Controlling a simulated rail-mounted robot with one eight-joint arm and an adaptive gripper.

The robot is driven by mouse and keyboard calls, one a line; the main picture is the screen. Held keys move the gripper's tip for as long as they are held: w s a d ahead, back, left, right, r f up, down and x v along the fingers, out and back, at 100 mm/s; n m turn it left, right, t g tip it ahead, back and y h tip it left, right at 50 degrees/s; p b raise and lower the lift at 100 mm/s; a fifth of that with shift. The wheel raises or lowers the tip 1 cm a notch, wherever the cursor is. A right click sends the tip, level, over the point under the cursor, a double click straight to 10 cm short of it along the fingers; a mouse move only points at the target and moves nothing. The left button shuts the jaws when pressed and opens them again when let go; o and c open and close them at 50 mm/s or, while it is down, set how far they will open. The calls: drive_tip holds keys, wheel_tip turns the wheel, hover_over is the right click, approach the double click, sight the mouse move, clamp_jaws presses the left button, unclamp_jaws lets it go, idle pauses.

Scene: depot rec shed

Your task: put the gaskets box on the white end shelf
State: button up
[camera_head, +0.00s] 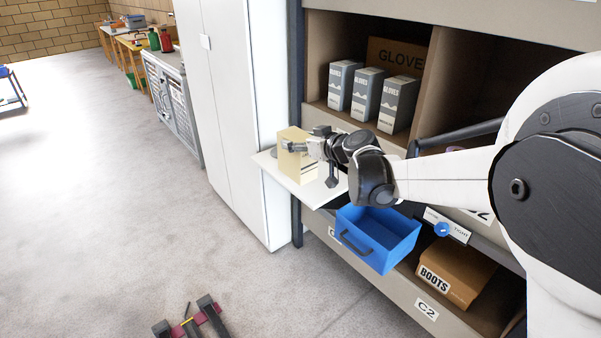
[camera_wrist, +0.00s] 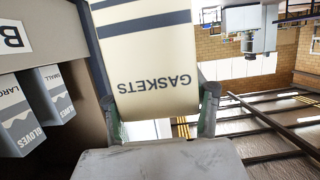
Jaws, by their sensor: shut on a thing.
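The gaskets box (camera_head: 293,163) is cream-coloured. In the wrist view the box (camera_wrist: 150,45) shows its GASKETS lettering upside down and dark stripes. My gripper (camera_head: 298,146) is shut on the box, with one finger on each side of it in the wrist view (camera_wrist: 158,105). The white end shelf (camera_head: 318,191) sticks out from the rack's left end, next to the tall white cabinet. The box is upright over the left part of this shelf. I cannot tell whether its base touches the shelf.
Several grey-and-white glove boxes (camera_head: 367,94) stand in the compartment behind, before a brown GLOVES carton (camera_head: 393,55). A blue open bin (camera_head: 376,241) juts out below the shelf. A BOOTS carton (camera_head: 452,272) sits lower right. The tall white cabinet (camera_head: 232,105) stands close on the left.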

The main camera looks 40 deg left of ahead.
drive_tip(key=shift+a+f, duration=0.1)
drive_tip(key=shift+a, duration=0.25)
drive_tip(key=w+a+f+b, duration=0.1)
drive_tip(key=w+f+b, duration=0.3)
drive_tip(key=w+f, duration=0.6)
drive_tip(key=shift+w+a+f, duration=0.2)
drive_tip(key=shift+w+f, duration=0.2)
drive_tip(key=shift+w, duration=0.15)
drive_tip(key=shift+f, duration=0.1)
drive_tip(key=o, duration=1.5)
drive_tip(key=p+v, duration=0.2)
drive_tip(key=v, duration=1)
drive_tip(key=shift+d, duration=0.1)
